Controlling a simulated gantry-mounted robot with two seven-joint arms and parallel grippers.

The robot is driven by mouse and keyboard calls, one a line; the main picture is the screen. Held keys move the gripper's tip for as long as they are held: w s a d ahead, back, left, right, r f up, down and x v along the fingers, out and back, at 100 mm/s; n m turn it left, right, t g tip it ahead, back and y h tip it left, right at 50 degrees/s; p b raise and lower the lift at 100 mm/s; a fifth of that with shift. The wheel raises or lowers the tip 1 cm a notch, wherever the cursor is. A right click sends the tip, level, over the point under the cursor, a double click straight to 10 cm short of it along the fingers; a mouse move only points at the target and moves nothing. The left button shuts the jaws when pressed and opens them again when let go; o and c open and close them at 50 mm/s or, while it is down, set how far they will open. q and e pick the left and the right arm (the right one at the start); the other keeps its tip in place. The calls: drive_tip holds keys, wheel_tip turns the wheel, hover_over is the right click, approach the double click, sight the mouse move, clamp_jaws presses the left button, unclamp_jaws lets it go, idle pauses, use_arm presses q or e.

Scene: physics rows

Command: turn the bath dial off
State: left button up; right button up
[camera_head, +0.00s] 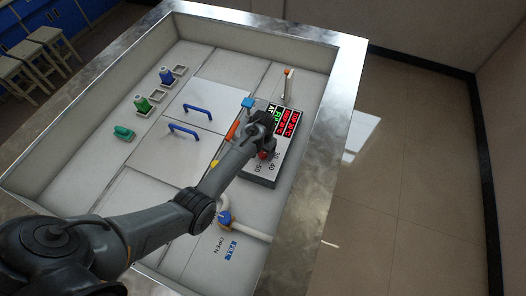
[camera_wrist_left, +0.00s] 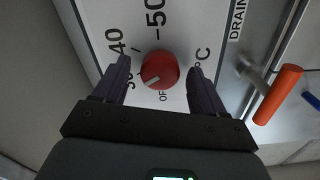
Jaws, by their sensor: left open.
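The bath dial is a red round knob (camera_wrist_left: 159,69) with a white pointer mark, on a white panel (camera_wrist_left: 175,20) printed with numbers. The mark points down-left in the left wrist view, between a partly covered number and the partly visible "OF" lettering below the knob. In the head view a bit of the red knob (camera_head: 264,155) shows beside my left gripper (camera_head: 262,146), on the grey bath unit (camera_head: 262,179). My left gripper (camera_wrist_left: 158,68) is open, with one finger on each side of the knob and visible gaps between. My right gripper is not in view.
Red and green displays (camera_head: 288,122) sit on the unit's far part. An orange handle (camera_wrist_left: 278,94) labelled DRAIN is right of the panel in the wrist view. Blue handles (camera_head: 184,129), bottles (camera_head: 142,104), a green item (camera_head: 123,132) and a pipe (camera_head: 250,230) lie around.

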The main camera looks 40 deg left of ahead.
use_arm(q)
drive_tip(key=c, duration=1.1)
drive_tip(key=shift+o, duration=0.2)
drive_tip(key=shift+r+n+p, duration=0.15)
drive_tip(key=shift+n+p, duration=0.9)
drive_tip(key=shift+n, duration=0.15)
drive_tip(key=n+p, duration=0.1)
drive_tip(key=n, duration=0.1)
drive_tip(key=shift+n, duration=0.3)
drive_tip(key=n+p, duration=0.1)
drive_tip(key=n, duration=0.2)
drive_tip(key=shift+p, duration=0.3)
drive_tip(key=shift+n, duration=1.9)
drive_tip(key=shift+f, duration=0.2)
